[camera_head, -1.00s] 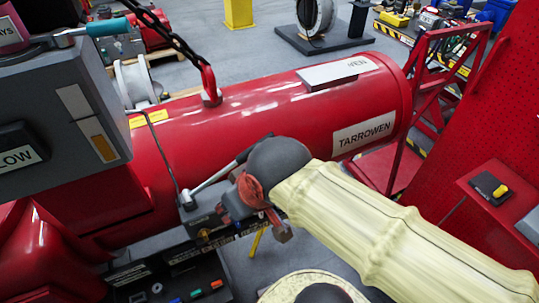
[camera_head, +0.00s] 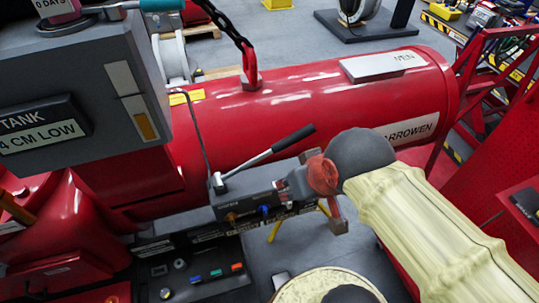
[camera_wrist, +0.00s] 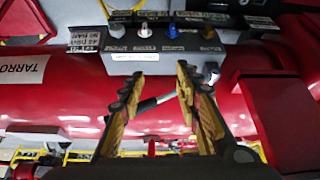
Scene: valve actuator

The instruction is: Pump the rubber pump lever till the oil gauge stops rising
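The pump lever (camera_head: 262,157) is a grey rod with a black grip, slanting up to the right from the grey pump block (camera_head: 248,207). My gripper (camera_head: 312,182) is just right of the block, below the lever's grip end and apart from it in the head view. In the wrist view my gripper (camera_wrist: 160,80) is open, with the lever rod (camera_wrist: 158,101) showing between its fingers; how far beyond them it lies is unclear. The gauge (camera_head: 147,127) on the grey cabinet is a slot with a low amber fill. The tank display (camera_head: 38,129) reads "4 CM LOW".
The red cylinder (camera_head: 310,90) lies behind the lever, with a chain (camera_head: 233,35) hooked to its top. The grey cabinet (camera_head: 95,62) stands left. A thin rod (camera_head: 196,135) rises beside the lever's base. A panel with coloured buttons (camera_head: 215,272) is below the block.

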